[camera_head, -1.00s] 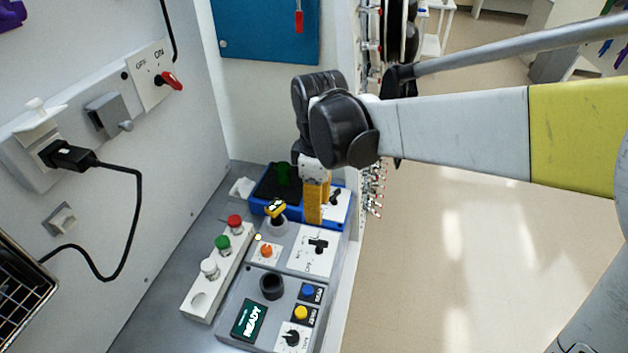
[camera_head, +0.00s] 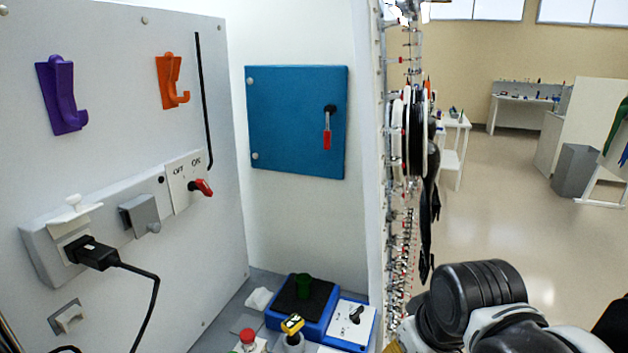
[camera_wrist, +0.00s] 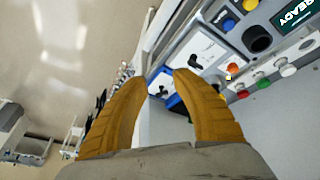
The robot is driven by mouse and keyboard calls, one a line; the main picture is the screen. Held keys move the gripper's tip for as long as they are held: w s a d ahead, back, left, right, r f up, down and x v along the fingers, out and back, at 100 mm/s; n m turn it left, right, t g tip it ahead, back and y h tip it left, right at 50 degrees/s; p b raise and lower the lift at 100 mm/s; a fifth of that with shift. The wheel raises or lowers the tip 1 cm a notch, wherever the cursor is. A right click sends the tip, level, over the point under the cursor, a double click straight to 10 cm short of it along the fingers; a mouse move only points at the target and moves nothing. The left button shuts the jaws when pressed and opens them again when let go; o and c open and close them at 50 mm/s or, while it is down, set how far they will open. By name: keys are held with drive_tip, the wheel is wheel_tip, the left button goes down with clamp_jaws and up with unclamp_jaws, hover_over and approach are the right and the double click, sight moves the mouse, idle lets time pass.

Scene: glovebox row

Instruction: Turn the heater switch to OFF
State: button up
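No label reading "heater" is legible. A blue unit (camera_head: 318,329) with a black top plate carries a white plate with a black knob (camera_head: 355,314) at the bench's back; the knob also shows in the wrist view (camera_wrist: 161,90). A red-handled switch (camera_head: 203,187) marked OFF and ON is on the left wall, its handle pointing right and slightly down. Another black toggle (camera_wrist: 194,63) sits on a white plate on the grey panel. My gripper (camera_wrist: 160,79) is open and empty, its yellow fingers apart above the bench edge. In the head view it is mostly cut off at the bottom.
A socket with a black plug (camera_head: 95,253) and cable is on the left wall, below purple and orange hooks. A blue door (camera_head: 297,122) with a red-handled latch is on the back wall. A rack (camera_head: 405,150) of hanging parts borders the right. Open floor lies beyond.

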drive_tip(key=s+d+m, duration=0.1)
drive_tip(key=s+d+f+m+t, duration=0.1)
drive_tip(key=s+d+m, duration=0.1)
drive_tip(key=m, duration=0.1)
drive_tip(key=shift+s+d+f+t+b, duration=0.1)
drive_tip(key=shift+s+f+t+b, duration=0.05)
drive_tip(key=shift+f+t+b, duration=0.25)
drive_tip(key=o, duration=0.7)
drive_tip(key=shift+s+d+h, duration=0.1)
drive_tip(key=shift+d+h, duration=0.05)
drive_tip(key=shift+h, duration=0.15)
drive_tip(key=w+a+f+m+g+p, duration=0.2)
drive_tip(key=w+a+m+g+p, duration=0.35)
drive_tip(key=w+a, duration=0.7)
drive_tip(key=shift+n+g, duration=0.55)
drive_tip(key=shift+g, duration=0.1)
drive_tip(key=f+b, duration=0.1)
drive_tip(key=f, duration=0.2)
drive_tip(key=f+b, duration=0.1)
drive_tip(key=f, duration=0.3)
drive_tip(key=s+a+f+b, duration=0.1)
drive_tip(key=f, duration=0.2)
drive_tip(key=shift+s+a+f, duration=0.1)
drive_tip(key=shift+f, duration=0.05)
drive_tip(key=c, duration=1.2)
